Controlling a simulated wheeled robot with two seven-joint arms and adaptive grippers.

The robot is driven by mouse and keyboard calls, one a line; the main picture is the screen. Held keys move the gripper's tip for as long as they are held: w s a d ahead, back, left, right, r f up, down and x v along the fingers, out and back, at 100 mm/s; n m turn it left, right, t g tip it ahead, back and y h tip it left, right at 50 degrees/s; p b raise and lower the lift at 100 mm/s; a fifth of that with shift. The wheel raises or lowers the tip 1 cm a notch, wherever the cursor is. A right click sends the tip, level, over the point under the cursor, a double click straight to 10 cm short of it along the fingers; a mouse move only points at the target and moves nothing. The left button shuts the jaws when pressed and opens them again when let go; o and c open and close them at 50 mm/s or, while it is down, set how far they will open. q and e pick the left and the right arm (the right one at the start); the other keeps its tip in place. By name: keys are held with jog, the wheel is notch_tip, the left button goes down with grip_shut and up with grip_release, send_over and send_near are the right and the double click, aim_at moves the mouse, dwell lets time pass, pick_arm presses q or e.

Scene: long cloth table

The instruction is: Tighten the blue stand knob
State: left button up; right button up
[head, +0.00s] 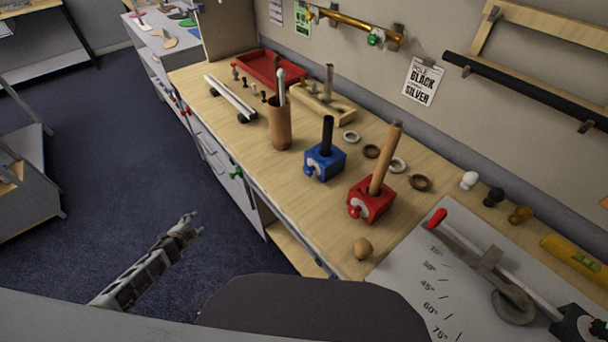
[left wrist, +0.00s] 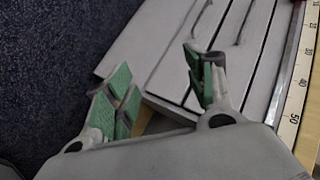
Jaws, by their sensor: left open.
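The blue stand (head: 325,162) sits on the wooden bench top, with a black rod upright in it. Its blue knob (head: 309,170) shows at the stand's lower left side. My left gripper (head: 192,224) is low over the dark floor, left of the bench and well apart from the stand. In the left wrist view the green-padded fingers of my left gripper (left wrist: 165,98) are spread with nothing between them, in front of grey drawer fronts (left wrist: 215,50). The blue stand is not in the left wrist view. My right gripper is not in view.
A red stand (head: 370,200) with a wooden rod stands right of the blue one. A brown cup (head: 280,125) with a rod in it is at its left. Several rings lie behind. The bench's front edge lies between my left gripper and the stand.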

pick_arm(q)
jog(key=w+d+r+m+t+h+b, duration=0.1)
jog(key=w+d+r+m+h, duration=0.15)
jog(key=d+r+m, duration=0.35)
jog(key=w+d+r+m+t+h, duration=0.1)
jog(key=w+d+r+m+h, duration=0.2)
jog(key=r, duration=0.5)
jog(key=w+d+r+m+t+h+b, duration=0.1)
jog(key=w+d+r+m, duration=0.3)
jog(key=r, duration=0.3)
jog(key=s+d+r+m+g+h, duration=0.1)
jog(key=s+d+r+m, duration=0.2)
jog(key=d+m, duration=0.3)
jog(key=s+d+r+m+g+h, duration=0.1)
jog(key=s+d+r+m, duration=0.3)
jog(key=d, duration=0.5)
jog(key=s+d+r+m+g+h, duration=0.2)
jog(key=s+d+r+m+h, duration=0.1)
jog(key=d+r+m, duration=0.4)
jog(key=shift+s+d+m+b, duration=0.35)
jog(key=shift+d+m+b, duration=0.05)
jog(key=shift+d+m, duration=0.1)
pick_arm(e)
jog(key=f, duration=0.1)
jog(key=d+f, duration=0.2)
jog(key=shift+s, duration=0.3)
pick_arm(q)
jog(key=shift+f, duration=0.1)
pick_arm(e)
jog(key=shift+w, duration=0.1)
